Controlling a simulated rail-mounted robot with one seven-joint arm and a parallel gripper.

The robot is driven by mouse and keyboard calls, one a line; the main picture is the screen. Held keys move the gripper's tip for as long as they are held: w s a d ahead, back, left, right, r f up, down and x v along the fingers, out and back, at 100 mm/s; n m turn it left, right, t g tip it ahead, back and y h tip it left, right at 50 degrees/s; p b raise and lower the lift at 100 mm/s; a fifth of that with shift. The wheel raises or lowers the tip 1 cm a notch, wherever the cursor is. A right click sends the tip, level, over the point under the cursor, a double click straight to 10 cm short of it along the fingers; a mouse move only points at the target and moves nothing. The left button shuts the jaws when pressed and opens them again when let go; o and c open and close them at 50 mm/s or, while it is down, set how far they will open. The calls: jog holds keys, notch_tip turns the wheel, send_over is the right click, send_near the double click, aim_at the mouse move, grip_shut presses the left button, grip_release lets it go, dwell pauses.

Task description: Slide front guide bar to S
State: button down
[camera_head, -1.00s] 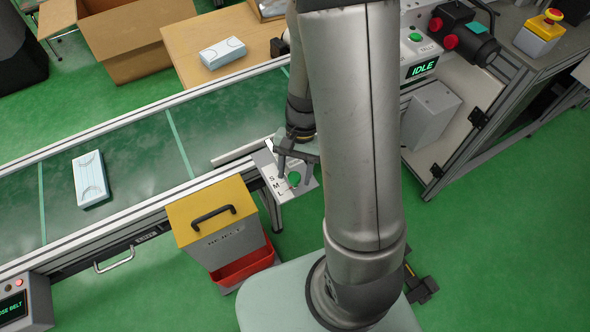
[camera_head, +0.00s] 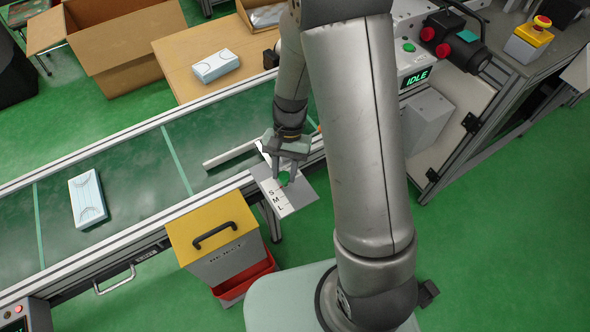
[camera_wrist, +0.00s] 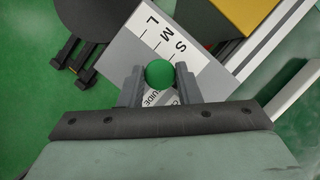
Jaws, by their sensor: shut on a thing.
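The front guide bar (camera_head: 232,153) is a pale rail lying over the near side of the green belt. Its grey plate (camera_head: 296,196) carries the letters S, M and L and sticks out past the belt's near edge. My gripper (camera_head: 285,172) is at the plate, with its fingers on both sides of a round green knob (camera_head: 284,179). In the wrist view the green knob (camera_wrist: 160,74) sits between my two fingers, roughly level with the S mark. The lettering under the knob is partly hidden.
A yellow-topped reject bin (camera_head: 212,232) stands left of the plate. A mask pack (camera_head: 88,199) lies on the belt (camera_head: 130,185) at left. Another pack (camera_head: 215,66) is on the wooden table behind, beside an open cardboard box (camera_head: 125,45). A display reads IDLE.

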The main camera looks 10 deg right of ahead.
jog(key=shift+w+r, duration=0.1)
jog(key=shift+w, duration=0.2)
jog(key=c, duration=1.1)
grip_release()
jog(key=shift+a, duration=0.1)
jog(key=p+v, duration=0.1)
jog(key=v, duration=1.6)
jog(key=shift+r+p, duration=0.2)
jog(key=shift+p, duration=0.1)
jog(key=shift+s, duration=0.1)
jog(key=s+d+r+n+t+p, duration=0.1)
jog(key=s+r+n+p, duration=0.1)
jog(key=s, duration=0.4)
jog(key=s+r+n+t+h+p, duration=0.1)
jog(key=s+r+n+t+p, duration=0.1)
jog(key=s, duration=0.4)
jog(key=s+d+r+n+t+p, duration=0.1)
jog(key=s+r+n+p, duration=0.1)
jog(key=s+r, duration=0.3)
jog(key=shift+s+d+r+h+p, duration=0.2)
jog(key=shift+s+p, duration=0.15)
jog(key=shift+s, duration=0.05)
jog(key=shift+s+d+r+h+p, duration=0.2)
jog(key=shift+s+p, duration=0.1)
jog(key=shift+s, duration=0.1)
